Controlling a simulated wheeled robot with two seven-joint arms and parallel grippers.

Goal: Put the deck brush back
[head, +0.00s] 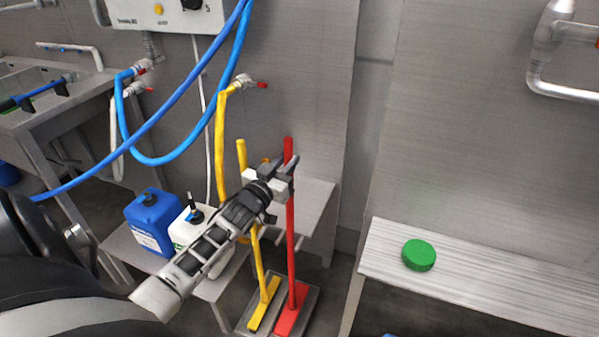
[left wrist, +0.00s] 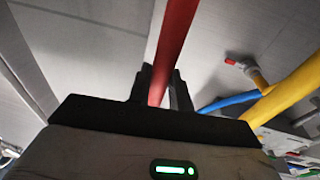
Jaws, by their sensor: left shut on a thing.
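A red long-handled brush (head: 291,240) stands nearly upright, its flat red head down in a shallow grey tray (head: 312,302) on the floor. My left gripper (head: 284,172) is shut on the upper part of its red handle, with a short length showing above the jaws. In the left wrist view the red handle (left wrist: 172,45) runs between the two dark fingers (left wrist: 160,88). A yellow long-handled tool (head: 259,262) stands beside it to the left, its head in the same tray. My right gripper is not in view.
A blue canister (head: 150,222) and a white canister (head: 190,226) stand on a low shelf left of the tray. A blue hose (head: 155,162) and a yellow hose (head: 220,130) hang nearby. A metal bench (head: 480,285) holding a green round object (head: 418,255) is at right.

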